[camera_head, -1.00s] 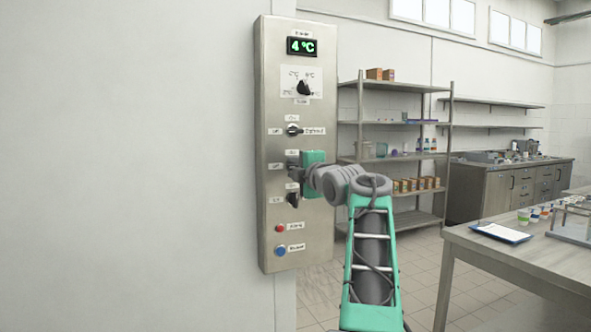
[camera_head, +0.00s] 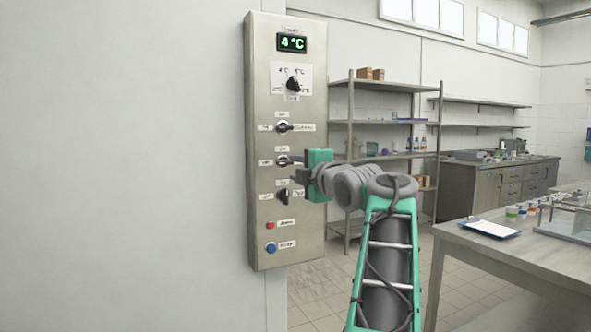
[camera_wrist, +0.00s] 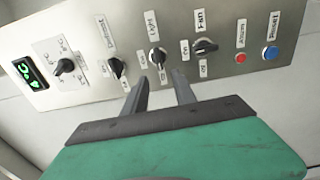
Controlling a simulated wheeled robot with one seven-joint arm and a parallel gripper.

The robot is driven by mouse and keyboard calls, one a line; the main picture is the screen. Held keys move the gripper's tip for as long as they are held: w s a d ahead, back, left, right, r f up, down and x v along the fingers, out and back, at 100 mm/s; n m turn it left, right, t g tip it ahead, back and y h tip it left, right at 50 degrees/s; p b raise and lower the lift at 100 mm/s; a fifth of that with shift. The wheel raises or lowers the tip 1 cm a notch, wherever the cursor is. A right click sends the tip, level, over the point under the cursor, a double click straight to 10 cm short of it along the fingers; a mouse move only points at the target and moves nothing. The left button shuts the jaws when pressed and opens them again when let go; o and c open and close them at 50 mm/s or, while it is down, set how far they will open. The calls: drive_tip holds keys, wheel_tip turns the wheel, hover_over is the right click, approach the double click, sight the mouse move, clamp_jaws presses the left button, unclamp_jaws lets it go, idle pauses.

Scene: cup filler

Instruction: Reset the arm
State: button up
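My gripper (camera_head: 296,169) is in front of the steel control panel (camera_head: 262,225), by the middle switch. In the wrist view my gripper (camera_wrist: 158,88) shows two grey fingers apart, with nothing between them. The Light knob (camera_wrist: 157,56) lies just beyond the fingertips, in line with the gap. It also shows in the head view as the middle knob (camera_head: 283,161). The Fan knob (camera_wrist: 205,47) is to the right of the fingers in the wrist view. My green arm reaches up from the bottom of the head view.
The panel has a 4 °C display (camera_head: 291,42), a dial (camera_head: 293,84), a red button (camera_head: 270,225) and a blue button (camera_head: 271,247). A metal shelf (camera_head: 388,87) stands behind the arm. A table (camera_head: 500,255) with a clipboard (camera_head: 490,229) is at the right.

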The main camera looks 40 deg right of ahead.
drive_tip(key=w+a+f+m+g+y+p, duration=0.2)
drive_tip(key=a+f+m+g+p, duration=0.15)
drive_tip(key=a+p, duration=0.5)
drive_tip(key=w+a+f+m+g+y+p, duration=0.25)
drive_tip(key=a+m+p, duration=0.2)
drive_tip(key=a, duration=0.75)
drive_tip(key=s+a+f+m+g+p, duration=0.3)
drive_tip(key=s+a+f+p, duration=0.3)
drive_tip(key=s, duration=0.5)
drive_tip(key=s+a+f+m+g+p, duration=0.3)
drive_tip(key=s+a+f+g+p, duration=0.2)
drive_tip(key=s+a+f, duration=0.5)
drive_tip(key=shift+s+a+m+p, duration=0.3)
drive_tip(key=shift+s+a+p, duration=0.55)
drive_tip(key=shift+s+a, duration=0.25)
drive_tip(key=shift+d+y, duration=0.1)
drive_tip(key=shift+y, duration=0.15)
